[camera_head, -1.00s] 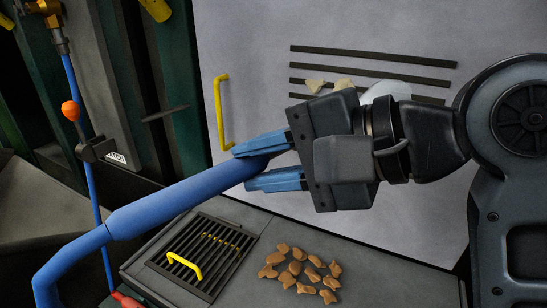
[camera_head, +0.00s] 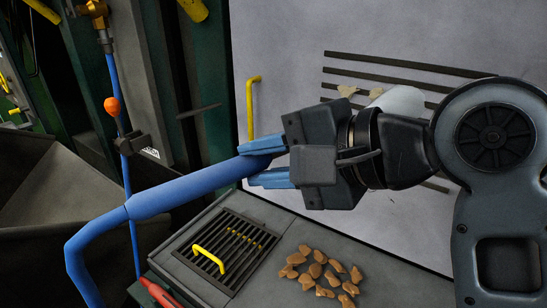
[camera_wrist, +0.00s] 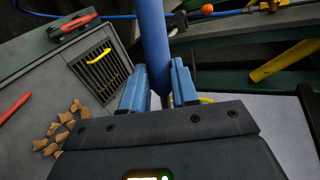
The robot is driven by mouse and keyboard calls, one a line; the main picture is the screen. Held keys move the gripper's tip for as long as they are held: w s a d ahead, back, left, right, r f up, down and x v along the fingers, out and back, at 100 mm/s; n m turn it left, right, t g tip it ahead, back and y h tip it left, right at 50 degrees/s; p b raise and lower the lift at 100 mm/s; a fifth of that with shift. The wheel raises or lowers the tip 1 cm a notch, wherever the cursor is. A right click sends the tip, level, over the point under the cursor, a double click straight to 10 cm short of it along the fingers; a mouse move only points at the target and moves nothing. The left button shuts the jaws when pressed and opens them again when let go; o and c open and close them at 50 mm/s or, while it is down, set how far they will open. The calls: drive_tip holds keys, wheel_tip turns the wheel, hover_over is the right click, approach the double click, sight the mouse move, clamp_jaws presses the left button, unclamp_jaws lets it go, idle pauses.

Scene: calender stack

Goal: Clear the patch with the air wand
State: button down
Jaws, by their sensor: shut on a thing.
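My gripper (camera_head: 254,163) is shut on the blue air wand (camera_head: 175,193), holding it near its right end, above the bench. From the gripper the wand slopes down to the left, then bends downward. In the wrist view the wand (camera_wrist: 152,40) stands between the two blue fingers. The patch of several brown chips (camera_head: 316,271) lies on the grey bench top, below and right of the wand. The chips also show in the wrist view (camera_wrist: 65,118), at lower left. The wand's tip is hard to make out.
A slatted grate (camera_head: 244,243) with a yellow handle (camera_head: 207,256) is set in the bench, left of the chips. A pale panel (camera_head: 300,110) with dark slots and a yellow handle (camera_head: 250,95) rises behind. A blue hose (camera_head: 119,85) with an orange ball (camera_head: 112,106) hangs at left.

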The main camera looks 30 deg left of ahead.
drive_tip(key=a+p, duration=0.5)
drive_tip(key=a, duration=0.6)
drive_tip(key=shift+w+a, duration=0.15)
drive_tip(key=shift+a, duration=0.25)
idle(1.5)
drive_tip(key=shift+a, duration=0.1)
idle(1.2)
